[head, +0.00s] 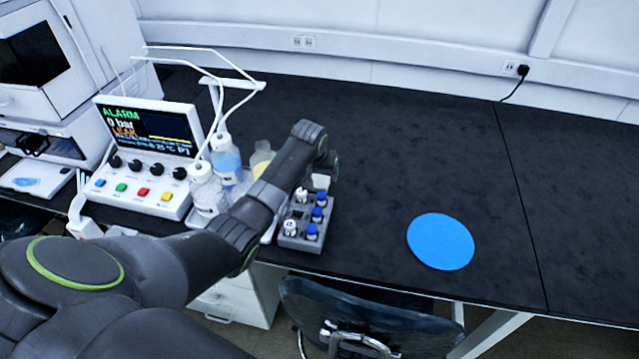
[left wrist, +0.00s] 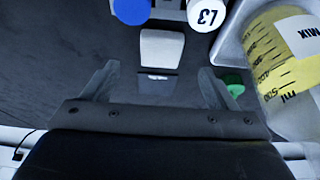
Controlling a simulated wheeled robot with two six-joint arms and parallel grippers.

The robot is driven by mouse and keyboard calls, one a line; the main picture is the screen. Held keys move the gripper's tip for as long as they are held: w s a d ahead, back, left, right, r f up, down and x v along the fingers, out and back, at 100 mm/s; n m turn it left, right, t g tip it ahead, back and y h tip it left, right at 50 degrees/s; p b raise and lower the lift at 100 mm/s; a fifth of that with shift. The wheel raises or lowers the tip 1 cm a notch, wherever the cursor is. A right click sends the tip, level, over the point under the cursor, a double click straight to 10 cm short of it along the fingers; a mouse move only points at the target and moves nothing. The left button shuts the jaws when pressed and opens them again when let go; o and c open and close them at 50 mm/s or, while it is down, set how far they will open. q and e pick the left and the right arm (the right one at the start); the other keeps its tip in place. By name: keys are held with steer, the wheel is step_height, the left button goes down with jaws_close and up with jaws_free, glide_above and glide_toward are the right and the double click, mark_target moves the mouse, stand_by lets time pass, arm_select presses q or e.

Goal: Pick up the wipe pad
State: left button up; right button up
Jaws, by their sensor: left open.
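A small whitish block, which looks like the wipe pad (left wrist: 162,48), lies on the dark bench in the left wrist view, just beyond and between my fingertips. A small dark piece with a pale mark (left wrist: 157,84) sits between the fingers. The pad (head: 321,182) shows partly in the head view, behind the vial rack and under my wrist. My left gripper (left wrist: 159,72) is open and empty, pointing down over the bench; in the head view its fingers are mostly hidden by the arm. My right gripper is not in view.
A grey vial rack (head: 306,241) with blue- and white-capped vials stands close to the pad. A yellow-liquid bottle (left wrist: 285,60) and a green item (left wrist: 233,84) are beside the gripper. Bottles and an alarm panel (head: 145,150) stand left. A blue disc (head: 440,241) lies right; the bench there is clear.

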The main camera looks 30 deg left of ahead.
mark_target(319, 181)
arm_select(q)
steer(key=shift+w+b+x, duration=0.15)
steer(key=shift+b+x, duration=0.1)
steer(key=shift+x, duration=1.45)
steer(key=shift+w+b+x, duration=0.15)
steer(key=shift+b+x, duration=0.05)
steer(key=shift+x, duration=1.55)
steer(key=shift+a+r, duration=0.15)
steer(key=c, duration=1.1)
steer(key=shift+o, duration=0.2)
step_height(319, 181, up, 10)
